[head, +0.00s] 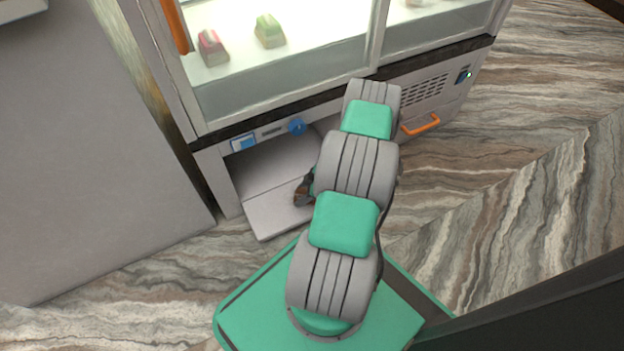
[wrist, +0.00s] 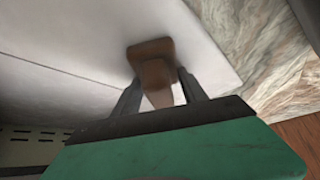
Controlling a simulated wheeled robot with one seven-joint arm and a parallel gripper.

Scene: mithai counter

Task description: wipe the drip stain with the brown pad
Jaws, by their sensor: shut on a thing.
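The brown pad (wrist: 150,48) is held between the two fingers of my gripper (wrist: 160,90) in the wrist view. It has a flat brown head and a lighter brown grip. The pad's head is over the white panel (wrist: 75,58) near its edge; I cannot tell whether it touches. In the head view a small brown part of the pad (head: 301,192) shows left of my arm, above the pulled-out white panel (head: 275,212) at the cabinet's base. My arm hides most of the gripper there. I cannot make out the drip stain in either view.
The glass display counter (head: 285,90) holds a pink and a green sweet block. A blue knob (head: 297,127) and an orange handle (head: 421,125) are on its front. A grey surface (head: 90,150) stands at left. Marbled floor (head: 540,130) is clear at right.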

